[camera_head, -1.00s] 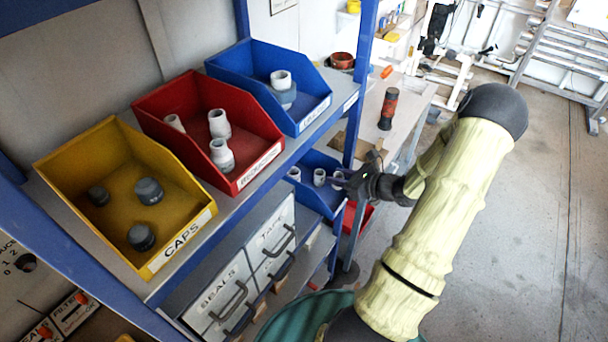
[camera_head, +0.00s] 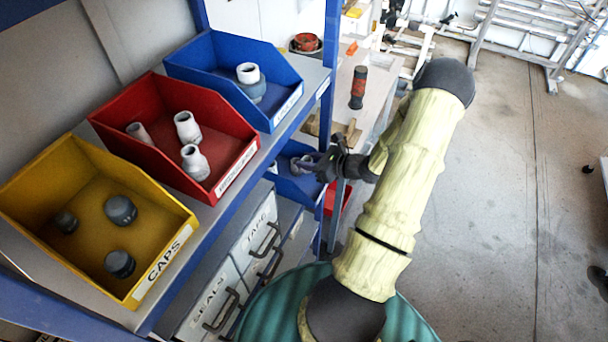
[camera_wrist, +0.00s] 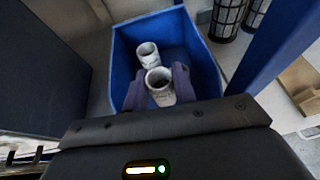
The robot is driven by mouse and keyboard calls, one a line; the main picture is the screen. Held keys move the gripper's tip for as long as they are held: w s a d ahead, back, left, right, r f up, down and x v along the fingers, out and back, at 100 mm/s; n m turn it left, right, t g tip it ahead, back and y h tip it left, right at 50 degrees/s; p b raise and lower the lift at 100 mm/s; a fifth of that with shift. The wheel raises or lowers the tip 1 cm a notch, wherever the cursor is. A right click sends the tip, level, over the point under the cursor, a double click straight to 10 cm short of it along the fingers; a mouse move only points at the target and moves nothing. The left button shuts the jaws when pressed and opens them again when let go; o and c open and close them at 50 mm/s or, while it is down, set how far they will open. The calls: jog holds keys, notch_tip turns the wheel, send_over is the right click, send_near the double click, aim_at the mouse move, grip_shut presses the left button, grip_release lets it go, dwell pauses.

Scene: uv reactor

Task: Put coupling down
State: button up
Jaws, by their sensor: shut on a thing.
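My gripper (camera_wrist: 160,84) is shut on a white-grey coupling (camera_wrist: 159,92) in the wrist view, one finger on each side of it. The held coupling is over or inside a blue bin (camera_wrist: 122,62); its height above the bin floor I cannot tell. A second pale coupling (camera_wrist: 148,55) stands in that bin just beyond the held one. In the head view my gripper (camera_head: 312,163) reaches into the lower blue bin (camera_head: 297,186) below the upper shelf. The held coupling is mostly hidden there.
On the upper shelf stand a yellow caps bin (camera_head: 165,262), a red reducers bin (camera_head: 232,160) and a blue bin (camera_head: 290,85) with fittings. A blue post (camera_head: 332,90) rises close beside my gripper. Labelled drawers (camera_head: 245,260) lie below.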

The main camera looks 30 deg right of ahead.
jog(key=shift+f, duration=1.5)
jog(key=shift+p, duration=0.3)
jog(key=shift+f+p, duration=0.6)
jog(key=shift+f, duration=1.5)
jog(key=shift+f, duration=0.1)
jog(key=o, duration=0.9)
jog(key=shift+o, duration=0.2)
jog(key=shift+w+r, duration=0.1)
jog(key=shift+r, duration=0.1)
jog(key=b+v, duration=0.3)
jog(key=v, duration=0.9)
